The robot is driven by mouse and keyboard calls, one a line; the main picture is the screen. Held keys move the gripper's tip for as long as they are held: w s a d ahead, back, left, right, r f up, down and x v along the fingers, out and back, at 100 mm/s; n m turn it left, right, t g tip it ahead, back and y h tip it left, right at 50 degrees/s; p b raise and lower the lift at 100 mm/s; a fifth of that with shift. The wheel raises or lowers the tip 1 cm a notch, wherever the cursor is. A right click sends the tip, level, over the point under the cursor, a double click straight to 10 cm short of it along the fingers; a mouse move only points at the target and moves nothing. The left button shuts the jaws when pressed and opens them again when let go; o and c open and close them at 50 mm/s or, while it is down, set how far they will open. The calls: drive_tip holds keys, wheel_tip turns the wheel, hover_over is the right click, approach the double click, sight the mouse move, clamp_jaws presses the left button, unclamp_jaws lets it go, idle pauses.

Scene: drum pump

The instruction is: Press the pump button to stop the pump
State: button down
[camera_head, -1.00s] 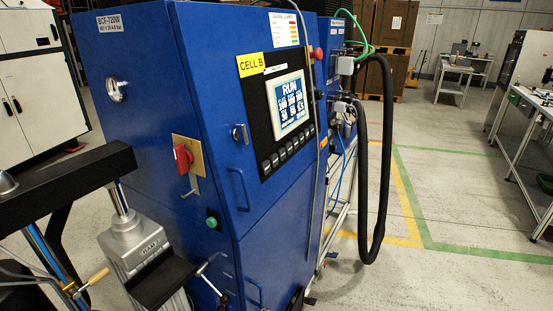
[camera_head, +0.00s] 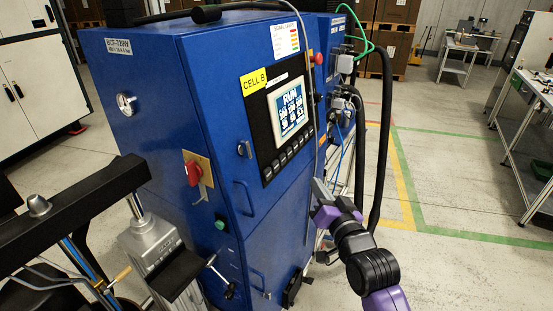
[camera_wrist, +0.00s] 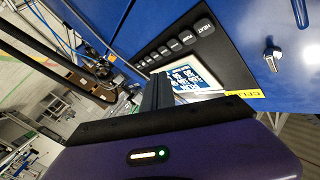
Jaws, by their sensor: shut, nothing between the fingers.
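The blue cabinet (camera_head: 165,105) carries a black panel with a lit screen (camera_head: 289,106) reading RUN. A row of dark buttons runs below the screen. The wrist view shows the row close up, rotated; the end button reads HEAT (camera_wrist: 204,27), and the pump button (camera_wrist: 187,37) beside it seems to read PUMP. In the head view the pump button (camera_head: 275,160) is second from the left, too small to read. My gripper (camera_head: 318,188) is shut and empty, right of and below the buttons, apparently apart from the panel. Its fingers (camera_wrist: 157,88) overlap the screen in the wrist view.
A red rotary switch (camera_head: 193,172), a green button (camera_head: 220,225) and a door handle (camera_head: 245,198) sit left of the panel. A red button (camera_head: 318,59) is at upper right. Black hoses (camera_head: 384,150) hang behind my arm. Open floor lies to the right.

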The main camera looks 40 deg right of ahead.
sight(275, 166)
drive_tip(key=shift+w+d+r+m, duration=0.15)
drive_tip(key=shift+w+d+r, duration=0.2)
drive_tip(key=shift+r, duration=0.15)
drive_tip(key=shift+w+d+r+m, duration=0.15)
drive_tip(key=shift+w+d+r, duration=0.1)
drive_tip(key=shift+d+r, duration=0.15)
drive_tip(key=shift+w+a, duration=0.1)
drive_tip(key=w+a+f+b, duration=0.1)
drive_tip(key=w+a+b, duration=0.2)
drive_tip(key=w, duration=0.5)
drive_tip(key=shift+f+b, duration=0.25)
drive_tip(key=shift+b, duration=0.45)
drive_tip(key=shift+w, duration=0.1)
idle(1.0)
drive_tip(key=shift+w+a+f+b, duration=0.1)
drive_tip(key=shift+w+b, duration=0.15)
drive_tip(key=shift+b, duration=0.05)
drive_tip(key=shift+w+a+f+b, duration=0.15)
drive_tip(key=shift+w+b, duration=0.15)
drive_tip(key=shift+w, duration=0.15)
idle(0.6)
drive_tip(key=shift+s, duration=0.15)
idle(0.3)
drive_tip(key=shift+s+d+r+p, duration=0.15)
drive_tip(key=shift+s+p, duration=0.1)
drive_tip(key=shift+s, duration=0.1)
drive_tip(key=shift+s+d+r+p, duration=0.1)
drive_tip(key=shift+s+d+p, duration=0.05)
drive_tip(key=shift+s+p, duration=0.15)
